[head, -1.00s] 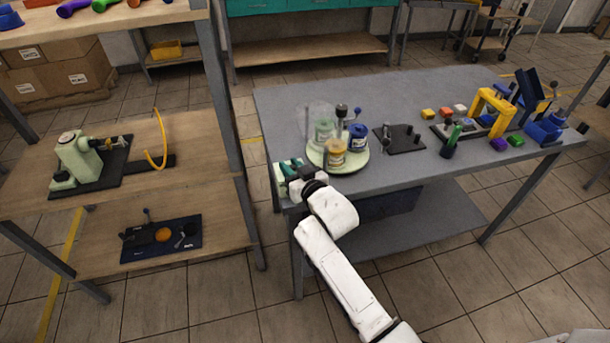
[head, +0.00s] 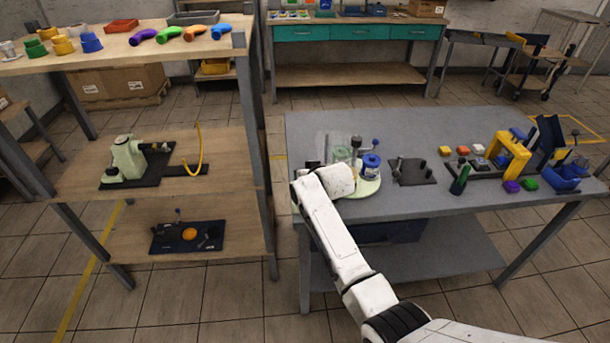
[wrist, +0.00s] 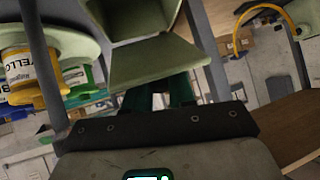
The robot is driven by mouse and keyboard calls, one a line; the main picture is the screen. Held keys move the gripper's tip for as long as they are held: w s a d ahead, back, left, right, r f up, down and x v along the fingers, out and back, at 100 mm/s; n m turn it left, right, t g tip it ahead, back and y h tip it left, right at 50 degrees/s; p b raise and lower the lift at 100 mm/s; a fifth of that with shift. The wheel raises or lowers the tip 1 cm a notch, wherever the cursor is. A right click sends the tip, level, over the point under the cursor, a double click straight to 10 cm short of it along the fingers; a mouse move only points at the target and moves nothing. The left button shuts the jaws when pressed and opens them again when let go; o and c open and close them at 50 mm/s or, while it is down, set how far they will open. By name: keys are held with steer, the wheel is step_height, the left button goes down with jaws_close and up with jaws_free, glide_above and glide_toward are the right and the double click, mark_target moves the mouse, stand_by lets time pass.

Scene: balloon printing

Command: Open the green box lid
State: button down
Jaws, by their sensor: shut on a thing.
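The pale green box (wrist: 135,28) shows at the top of the wrist view, with its opening visible. Its pale green lid (wrist: 160,62) is swung away from the opening and tilted towards my gripper. My gripper (wrist: 160,95), with dark green fingers, is shut on the lid's edge. In the head view the box and the gripper are hidden behind my white arm, at the left front corner of the grey table (head: 440,125).
A pale round turntable (head: 366,189) with ink jars, one a blue jar (head: 371,165), stands close to the box. A black plate with pegs (head: 411,172) lies right of it. A yellow arch (head: 508,155) and coloured blocks are farther right. Wooden shelves (head: 75,190) stand at the left.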

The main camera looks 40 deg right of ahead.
stand_by(0.4)
steer(key=c, duration=1)
jaws_free()
steer(key=shift+b+v, duration=0.3)
steer(key=shift+v, duration=5.05)
steer(key=s+a+f+n+g+y, duration=0.1)
steer(key=s+a+f+g, duration=0.1)
steer(key=s+a+f, duration=0.4)
steer(key=s+a+f+n+g+y, duration=0.1)
steer(key=s+a+f+g, duration=0.15)
steer(key=s, duration=0.55)
steer(key=s+a+f+n+g, duration=0.1)
steer(key=s, duration=0.6)
steer(key=s+a+f+g, duration=0.2)
steer(key=s, duration=0.5)
steer(key=s+a+f+n+g, duration=0.1)
steer(key=s+a+g, duration=0.1)
steer(key=s, duration=0.5)
steer(key=shift+s+a+f+n+y, duration=0.15)
steer(key=shift+s+a+n+y, duration=0.05)
steer(key=shift+s+n+y, duration=0.15)
